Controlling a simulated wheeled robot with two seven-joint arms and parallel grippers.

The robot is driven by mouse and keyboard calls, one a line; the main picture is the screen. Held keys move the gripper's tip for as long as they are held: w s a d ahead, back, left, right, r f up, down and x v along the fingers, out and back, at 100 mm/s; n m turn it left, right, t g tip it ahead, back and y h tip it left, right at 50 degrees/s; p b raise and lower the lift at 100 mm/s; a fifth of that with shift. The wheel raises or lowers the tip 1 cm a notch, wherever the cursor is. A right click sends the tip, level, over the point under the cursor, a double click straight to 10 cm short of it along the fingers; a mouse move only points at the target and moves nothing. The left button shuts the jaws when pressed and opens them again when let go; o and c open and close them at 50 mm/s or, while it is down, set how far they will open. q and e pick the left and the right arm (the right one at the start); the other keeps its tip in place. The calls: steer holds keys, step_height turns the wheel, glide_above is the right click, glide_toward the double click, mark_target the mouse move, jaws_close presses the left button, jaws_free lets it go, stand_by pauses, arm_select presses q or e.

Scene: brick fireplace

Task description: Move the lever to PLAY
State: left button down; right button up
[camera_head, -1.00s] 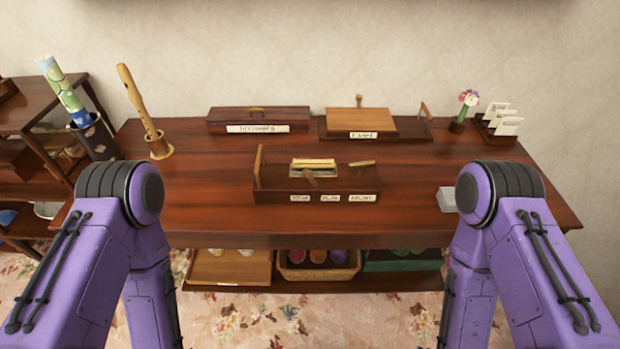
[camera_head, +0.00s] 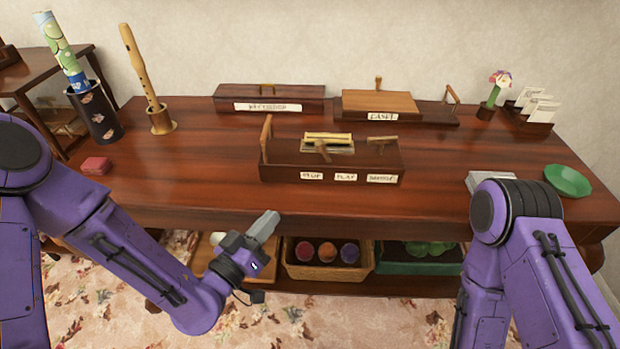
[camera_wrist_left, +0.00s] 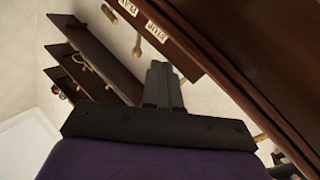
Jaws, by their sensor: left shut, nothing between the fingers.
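A dark wooden box (camera_head: 285,171) stands on the table, with white labels on its front: STOP (camera_head: 312,176), PLAY (camera_head: 346,177) and a third one at right. A small wooden lever (camera_head: 322,149) rises from its top, between STOP and PLAY and nearer STOP. My left gripper (camera_head: 268,225) is shut and empty, in front of the table edge, below and left of the box. In the left wrist view the shut fingers (camera_wrist_left: 161,85) point towards the STOP label (camera_wrist_left: 155,32), apart from the box. My right gripper is out of view.
The table's front edge lies between my left gripper and the box.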

mark_target(318, 149)
arm_select(q)
steer(key=r+h, duration=0.1)
steer(key=r, duration=0.1)
steer(key=d+r+m+t+h, duration=0.1)
steer(key=r, duration=0.1)
steer(key=shift+w, duration=0.1)
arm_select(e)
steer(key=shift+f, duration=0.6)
arm_select(q)
steer(key=p+x, duration=0.3)
steer(key=x, duration=0.9)
steer(key=shift+w+d+r+p, duration=0.1)
steer(key=shift+w+r+p, duration=0.15)
steer(key=shift+w+p, duration=0.15)
steer(key=shift+w+d, duration=0.35)
steer(key=shift+w, duration=0.1)
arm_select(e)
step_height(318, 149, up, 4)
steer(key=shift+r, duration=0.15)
arm_select(q)
steer(key=shift+r, duration=0.15)
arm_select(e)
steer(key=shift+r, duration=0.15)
